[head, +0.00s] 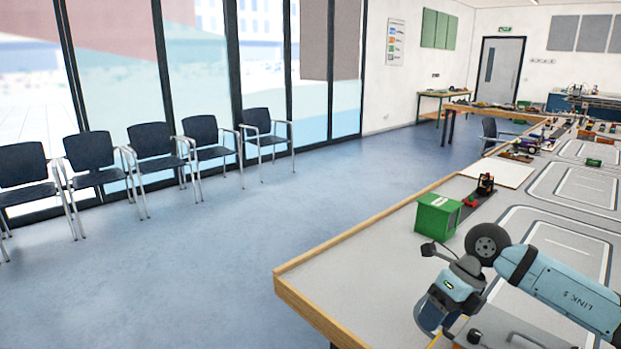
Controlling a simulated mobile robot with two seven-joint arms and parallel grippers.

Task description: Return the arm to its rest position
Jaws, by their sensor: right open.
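My right arm comes in from the lower right, its light blue link (560,285) lying over the grey table. My right gripper (448,318) hangs at the end of this arm, above the near end of the table. The gripper is open and nothing shows held in it; its fingertips are partly cut off or hidden at the bottom edge. My left gripper is not in view.
A green box (437,216) stands on the long wood-edged table (375,250), just beyond my wrist. A small dark model (486,184) and a white sheet (497,172) lie farther back. Several chairs (152,147) line the windows; the blue floor (240,240) between is clear.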

